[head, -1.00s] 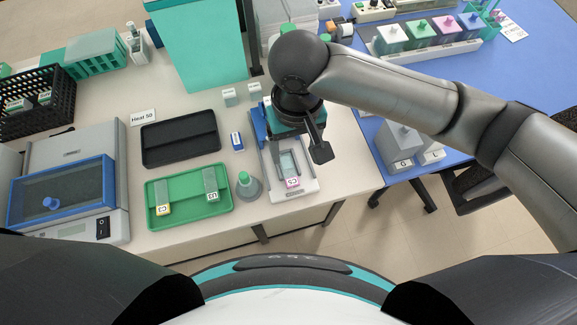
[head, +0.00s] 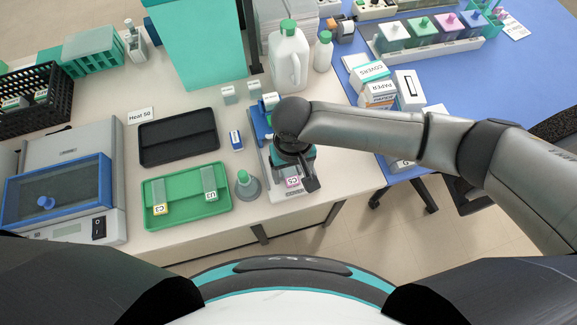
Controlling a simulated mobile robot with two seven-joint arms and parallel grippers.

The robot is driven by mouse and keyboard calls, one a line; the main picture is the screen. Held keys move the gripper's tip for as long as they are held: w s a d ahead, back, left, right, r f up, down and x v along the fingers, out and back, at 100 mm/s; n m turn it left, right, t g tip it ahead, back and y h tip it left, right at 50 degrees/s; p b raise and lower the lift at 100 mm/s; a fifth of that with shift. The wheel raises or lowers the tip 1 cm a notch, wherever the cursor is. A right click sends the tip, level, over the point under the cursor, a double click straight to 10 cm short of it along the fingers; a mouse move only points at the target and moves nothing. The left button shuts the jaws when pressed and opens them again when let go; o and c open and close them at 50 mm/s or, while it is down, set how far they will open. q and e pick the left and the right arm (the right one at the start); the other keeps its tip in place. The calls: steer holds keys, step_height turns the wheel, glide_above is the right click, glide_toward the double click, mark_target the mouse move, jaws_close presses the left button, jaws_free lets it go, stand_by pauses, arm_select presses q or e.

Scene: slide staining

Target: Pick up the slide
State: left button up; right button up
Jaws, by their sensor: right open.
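A slide (head: 292,182) with a pink end label lies in a pale holder (head: 277,194) at the right end of the bench. Only its labelled end shows; my right gripper hides the rest. My right gripper (head: 298,170) is open and points down right over the slide. One dark finger shows beside the slide's right edge; the other is hidden. I cannot tell whether the fingers touch the slide. My left gripper is not in view.
A green tray (head: 187,222) with two other slides lies to the left, near a small green-capped bottle (head: 247,185). A dark tray (head: 178,155) lies behind it. A white jug (head: 289,62) and boxes (head: 379,93) stand behind my right arm.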

steer(key=shift+f, duration=0.7)
steer(key=shift+c, duration=0.3)
jaws_close()
